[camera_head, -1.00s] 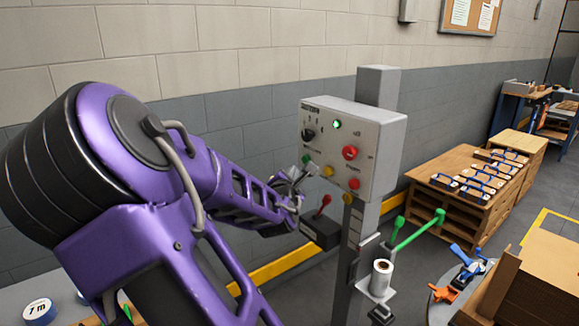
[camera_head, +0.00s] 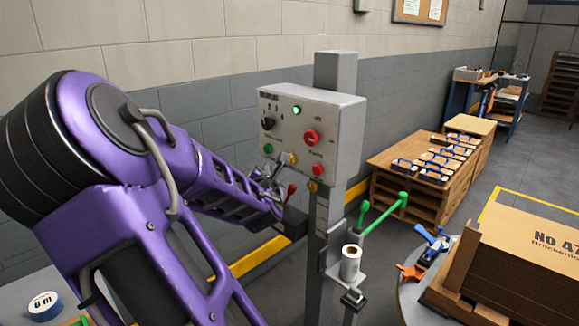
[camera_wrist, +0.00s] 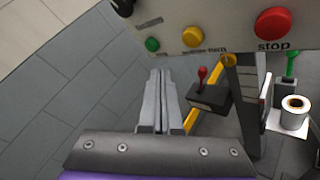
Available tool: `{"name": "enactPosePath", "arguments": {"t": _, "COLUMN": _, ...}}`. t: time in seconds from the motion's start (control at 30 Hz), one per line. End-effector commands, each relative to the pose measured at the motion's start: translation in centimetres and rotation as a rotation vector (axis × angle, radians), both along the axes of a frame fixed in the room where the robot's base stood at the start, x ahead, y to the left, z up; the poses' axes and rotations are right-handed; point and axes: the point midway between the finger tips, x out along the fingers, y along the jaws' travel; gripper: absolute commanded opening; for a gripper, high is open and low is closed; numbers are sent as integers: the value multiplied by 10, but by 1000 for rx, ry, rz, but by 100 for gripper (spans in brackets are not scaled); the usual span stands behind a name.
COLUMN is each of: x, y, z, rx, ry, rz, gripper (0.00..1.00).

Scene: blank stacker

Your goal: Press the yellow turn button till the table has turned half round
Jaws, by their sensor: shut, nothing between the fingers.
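The yellow button (camera_head: 293,158) is on the front of a grey control box (camera_head: 345,135), right of a green button. It also shows in the wrist view (camera_wrist: 192,37), with a dark label under it. My gripper (camera_wrist: 161,72) is shut and empty, its fingers pointing up towards the panel. In the wrist view the fingertips lie below and a little left of the yellow button, and I see no contact. In the head view my gripper (camera_head: 273,172) is just left of the button. The round table (camera_head: 408,292) carries a stack of cardboard (camera_head: 530,245) and is partly cut off.
A red stop button (camera_wrist: 272,24) sits right of the yellow one, a green button (camera_wrist: 152,45) left. A red-knobbed lever (camera_wrist: 203,76) stands below the box. A white roll (camera_head: 351,262) and a green-ended bar (camera_head: 385,213) are near the post. Open floor lies towards the right.

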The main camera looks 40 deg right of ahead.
Motion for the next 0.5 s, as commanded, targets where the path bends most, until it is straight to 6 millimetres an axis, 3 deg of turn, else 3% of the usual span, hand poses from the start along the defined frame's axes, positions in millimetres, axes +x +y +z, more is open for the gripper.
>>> {"name": "enactPosePath", "arguments": {"t": 0.23, "x": 2, "y": -33, "z": -1, "rx": -1, "ry": -2, "rz": -3, "gripper": 0}}
{"name": "enactPosePath", "arguments": {"t": 0.5, "x": 3, "y": -46, "z": 0, "rx": 0, "ry": 0, "rz": 0, "gripper": 0}}
